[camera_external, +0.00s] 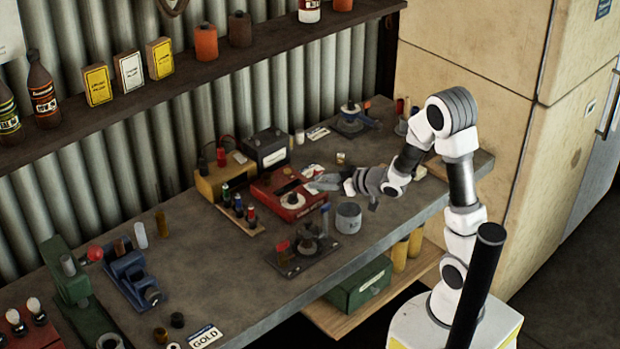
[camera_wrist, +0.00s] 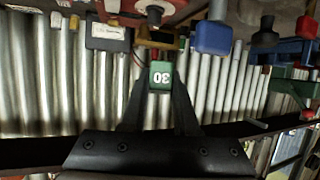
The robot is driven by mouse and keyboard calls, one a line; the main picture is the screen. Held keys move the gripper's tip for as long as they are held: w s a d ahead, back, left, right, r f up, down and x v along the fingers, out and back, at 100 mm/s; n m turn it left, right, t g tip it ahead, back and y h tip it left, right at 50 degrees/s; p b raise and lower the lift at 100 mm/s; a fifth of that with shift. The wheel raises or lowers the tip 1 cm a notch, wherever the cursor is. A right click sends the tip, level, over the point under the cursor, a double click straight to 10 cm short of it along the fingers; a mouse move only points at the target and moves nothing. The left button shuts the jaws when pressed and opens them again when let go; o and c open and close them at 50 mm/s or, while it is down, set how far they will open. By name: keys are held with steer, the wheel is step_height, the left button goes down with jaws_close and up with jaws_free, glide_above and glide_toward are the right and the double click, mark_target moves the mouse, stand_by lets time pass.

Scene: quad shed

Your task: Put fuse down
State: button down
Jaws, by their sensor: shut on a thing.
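The fuse (camera_wrist: 161,75) is a small green block with a white "30" on it, seen in the wrist view. My gripper (camera_wrist: 161,88) is shut on it, one dark finger on each side. In the external view my gripper (camera_external: 322,183) reaches left over the workbench (camera_external: 205,262), beside the right side of a red device (camera_external: 288,205) with a pale round dial. The fuse cannot be made out in the external view. I cannot tell how high the fuse is above the bench or the device.
A grey tin (camera_external: 348,218) stands close below my gripper. A rack of several coloured pieces (camera_external: 239,214) and a dark stand (camera_external: 301,256) are nearby. A black box (camera_external: 266,149) and a yellow box (camera_external: 222,176) stand behind. Bare bench lies at left centre.

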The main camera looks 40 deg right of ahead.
steer(key=w+d+m+h, duration=0.1)
steer(key=w+d, duration=0.6)
steer(key=d, duration=0.4)
steer(key=w+d+f+m+h, duration=0.1)
steer(key=d+m+h, duration=0.15)
steer(key=d, duration=2.55)
steer(key=shift+t+h, duration=0.25)
steer(key=shift+t, duration=0.05)
steer(key=w+a+f, duration=0.2)
steer(key=w, duration=0.1)
steer(key=w+a+f+b, duration=0.1)
steer(key=w+a+f, duration=0.1)
steer(key=w, duration=0.1)
steer(key=w+a+f+b, duration=0.1)
steer(key=w+a+f, duration=0.1)
steer(key=w+f, duration=0.1)
steer(key=shift+w, duration=0.3)
step_height(320, 180, down, 4)
steer(key=shift+w+f+b, duration=0.1)
steer(key=shift+b, duration=0.5)
